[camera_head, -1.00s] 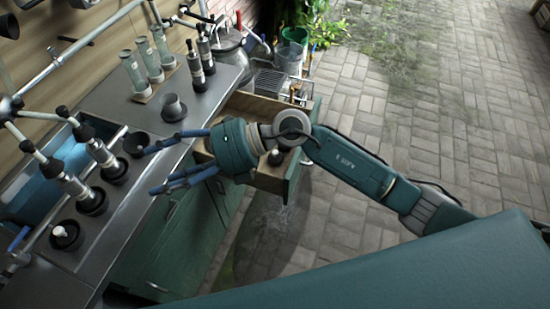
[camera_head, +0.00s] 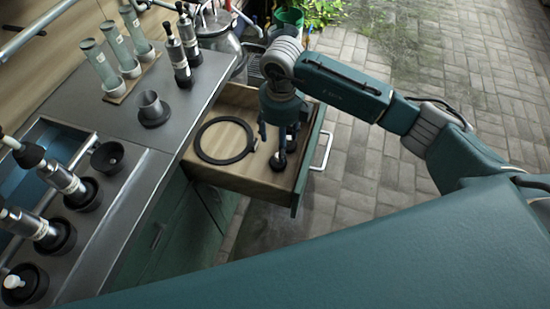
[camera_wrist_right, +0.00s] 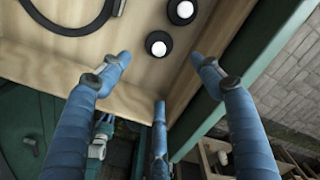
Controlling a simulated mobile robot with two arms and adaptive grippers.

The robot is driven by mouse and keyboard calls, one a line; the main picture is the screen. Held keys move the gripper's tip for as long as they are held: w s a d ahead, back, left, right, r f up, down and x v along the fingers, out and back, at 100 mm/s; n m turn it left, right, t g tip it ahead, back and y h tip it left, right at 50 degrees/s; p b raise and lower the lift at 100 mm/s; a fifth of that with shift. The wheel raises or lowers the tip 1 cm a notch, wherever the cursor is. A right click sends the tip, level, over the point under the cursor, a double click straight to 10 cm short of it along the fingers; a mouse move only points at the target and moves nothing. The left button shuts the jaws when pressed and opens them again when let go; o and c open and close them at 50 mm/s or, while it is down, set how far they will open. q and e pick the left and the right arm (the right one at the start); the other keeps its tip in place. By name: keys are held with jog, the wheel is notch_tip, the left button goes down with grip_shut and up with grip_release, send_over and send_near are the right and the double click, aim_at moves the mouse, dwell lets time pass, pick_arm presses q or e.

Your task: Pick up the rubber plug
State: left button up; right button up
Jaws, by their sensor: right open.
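Two small round black plugs with pale knobs lie on the wooden floor of the open drawer (camera_head: 232,183). In the right wrist view one plug (camera_wrist_right: 158,43) is lower and the other (camera_wrist_right: 181,11) is at the top edge; I cannot tell which is the rubber plug. In the head view a plug (camera_head: 278,161) shows at the fingers. My right gripper (camera_head: 279,138) points down into the drawer, fingers spread and empty. In the wrist view the gripper (camera_wrist_right: 159,77) has its blue fingers apart, with the lower plug beyond and between the tips. My left gripper is not in view.
A flat black ring (camera_head: 201,141) lies in the drawer, left of the plugs. The drawer's green front (camera_head: 313,150) stands close to my right fingers. The counter (camera_head: 185,107) holds a grey funnel-like cup (camera_head: 152,109) and several metal cylinders. Paved floor lies to the right.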

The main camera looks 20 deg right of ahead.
jog(key=shift+w+f, duration=0.15)
jog(key=shift+f, duration=0.45)
notch_tip(320, 180, down, 4)
jog(key=shift+w+f, duration=0.15)
jog(key=shift+f, duration=0.4)
jog(key=f, duration=0.1)
jog(key=f+p, duration=0.1)
jog(key=f, duration=0.3)
jog(key=shift+w, duration=0.3)
jog(key=shift+f, duration=0.3)
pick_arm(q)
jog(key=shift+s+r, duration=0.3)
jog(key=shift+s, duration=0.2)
pick_arm(e)
jog(key=shift+c, duration=0.5)
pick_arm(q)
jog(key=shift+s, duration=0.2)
pick_arm(e)
jog(key=c, duration=1.1)
